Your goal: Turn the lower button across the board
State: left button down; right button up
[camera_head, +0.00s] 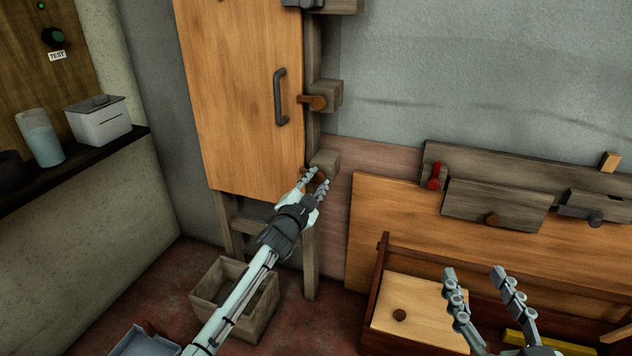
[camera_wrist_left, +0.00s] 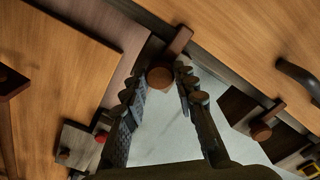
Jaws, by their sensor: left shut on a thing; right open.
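The board (camera_head: 240,100) is a tall light wood panel with a dark handle (camera_head: 281,97). The lower button (camera_wrist_left: 160,76) is a brown wooden turn piece with a round hub and a bar. In the left wrist view its hub is between my left fingertips and its bar points to the board's edge. My left gripper (camera_head: 316,180) is shut on this button and mostly hides it in the head view. The upper button (camera_head: 314,102) sits on a block above, its bar pointing left to the board's edge. My right gripper (camera_head: 474,272) is open and empty at the lower right.
An open wooden crate (camera_head: 208,300) stands on the floor below the board. A wooden bench front (camera_head: 365,215) with a red knob (camera_head: 434,178) is on the right.

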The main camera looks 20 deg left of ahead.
pick_arm(q)
jog(key=c, duration=1.2)
grip_release()
jog(key=s, duration=1.2)
jog(key=shift+a, duration=0.2)
